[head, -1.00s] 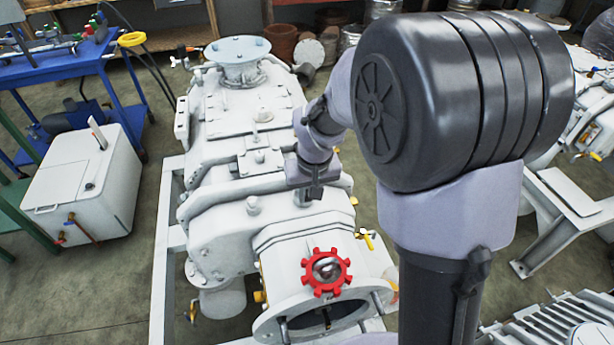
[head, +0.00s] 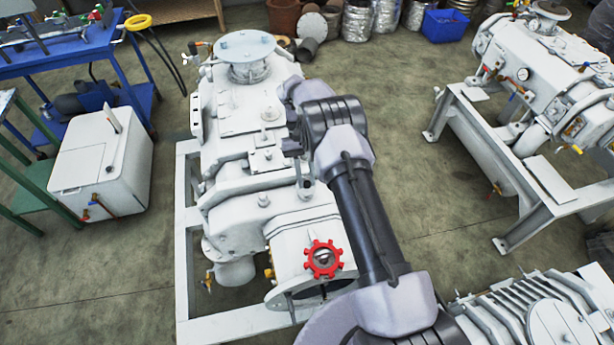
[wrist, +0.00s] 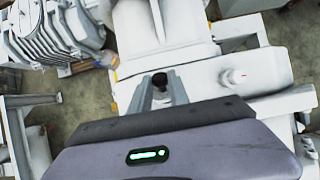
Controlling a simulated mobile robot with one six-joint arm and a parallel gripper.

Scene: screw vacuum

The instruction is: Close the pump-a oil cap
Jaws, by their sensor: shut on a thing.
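The large white pump (head: 235,105) stands in a pale frame left of my arm. A red lobed ring (head: 324,259) with a shiny centre sits upright on its near end. My gripper (head: 304,188) points down over the pump's middle, behind the red ring and apart from it. In the wrist view my gripper (wrist: 160,92) is shut on a small dark round-topped piece (wrist: 160,79) between its fingertips. I cannot tell whether this piece is the oil cap, or whether it touches the pump. My arm hides part of the pump's right side.
A second white pump (head: 545,70) stands on a frame (head: 470,135) at the right. Another ribbed machine (head: 550,310) is at the lower right. A white box (head: 100,165) and a blue bench (head: 70,62) are at the left. The floor between the pumps is clear.

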